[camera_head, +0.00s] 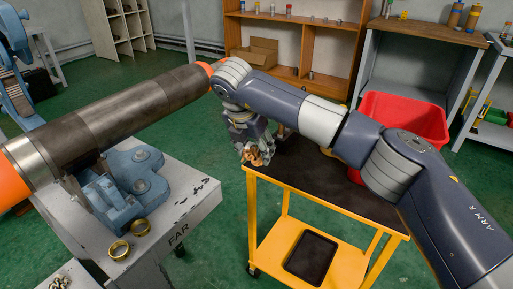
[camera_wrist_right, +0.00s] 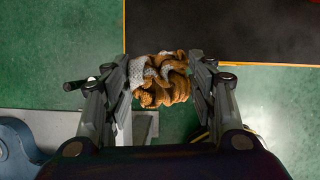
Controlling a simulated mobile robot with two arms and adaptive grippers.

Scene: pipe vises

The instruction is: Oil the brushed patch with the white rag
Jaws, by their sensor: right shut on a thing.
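The dark pipe (camera_head: 125,107) with orange ends lies to the left, held over a blue vise (camera_head: 125,180). The rag is apart from the pipe. The pipe shows bands of slightly different dark grey; I cannot tell which is the brushed patch. My left gripper is out of view.
The yellow cart (camera_head: 330,238) has a dark top and a dark tray (camera_head: 311,257) on its lower shelf. A red bin (camera_head: 405,117) stands behind my right arm. Two brass rings (camera_head: 119,249) lie on the grey vise stand (camera_head: 185,212). Green floor separates stand and cart.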

